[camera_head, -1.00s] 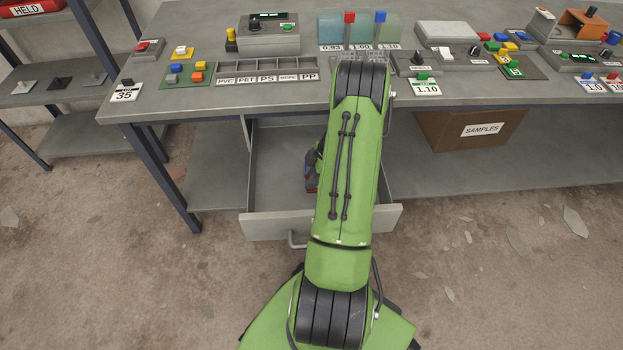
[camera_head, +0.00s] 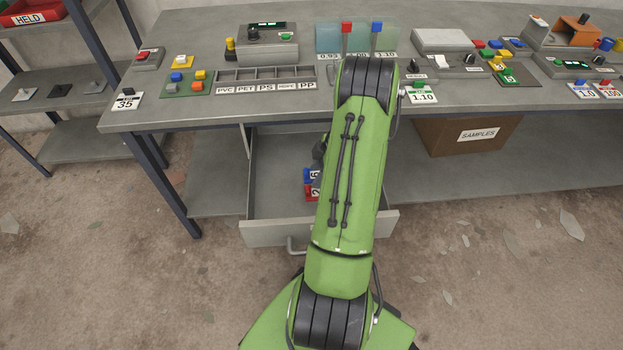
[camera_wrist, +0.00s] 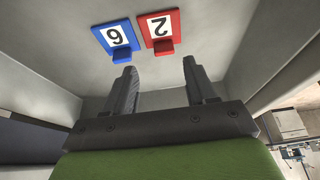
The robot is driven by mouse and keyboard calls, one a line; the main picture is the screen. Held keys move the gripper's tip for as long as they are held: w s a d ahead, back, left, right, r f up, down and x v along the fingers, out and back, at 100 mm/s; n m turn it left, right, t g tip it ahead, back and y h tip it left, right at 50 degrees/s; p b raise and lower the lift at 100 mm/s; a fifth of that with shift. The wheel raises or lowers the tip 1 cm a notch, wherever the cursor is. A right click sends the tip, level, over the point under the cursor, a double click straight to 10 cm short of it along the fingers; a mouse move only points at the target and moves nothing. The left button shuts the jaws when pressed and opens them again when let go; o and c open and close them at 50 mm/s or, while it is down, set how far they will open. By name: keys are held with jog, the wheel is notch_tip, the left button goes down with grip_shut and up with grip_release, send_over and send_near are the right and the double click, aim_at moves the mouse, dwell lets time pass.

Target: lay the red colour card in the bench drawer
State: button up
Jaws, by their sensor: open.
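The bench drawer (camera_head: 272,205) stands pulled out below the bench, left of my arm. The red colour card (camera_wrist: 160,32) lies flat on the drawer floor, with a black digit on a white label and a small red grip block. It also shows in the head view (camera_head: 312,194), partly behind my arm. A similar blue card (camera_wrist: 116,38) lies beside it on the left in the wrist view. My gripper (camera_wrist: 160,72) is open and empty, its fingers apart from both cards. In the head view my arm mostly hides the gripper.
The bench top (camera_head: 200,108) above the drawer holds a sorting tray (camera_head: 265,75), coloured blocks and instruments. A samples box (camera_head: 450,135) stands under the bench at right. The left part of the drawer is clear.

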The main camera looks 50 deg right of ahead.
jog(key=p+v, duration=0.1)
jog(key=v, duration=0.5)
jog(key=w+a+r+m+h, duration=0.1)
jog(key=w+a+r+m, duration=0.15)
jog(key=a+r, duration=0.7)
jog(key=w+a+r+m+h, duration=0.1)
jog(key=w+a+r, duration=0.3)
jog(key=a+r, duration=0.55)
jog(key=s+a+r+m+t, duration=0.1)
jog(key=s+a+r+m, duration=0.1)
jog(key=s+a, duration=0.5)
jog(key=s+a+r+m+t, duration=0.1)
jog(key=s+a+r+m, duration=0.1)
jog(key=s+a, duration=0.4)
jog(key=shift+s+a+m+h, duration=0.35)
jog(key=shift+s+a+h, duration=0.05)
jog(key=shift+a, duration=0.6)
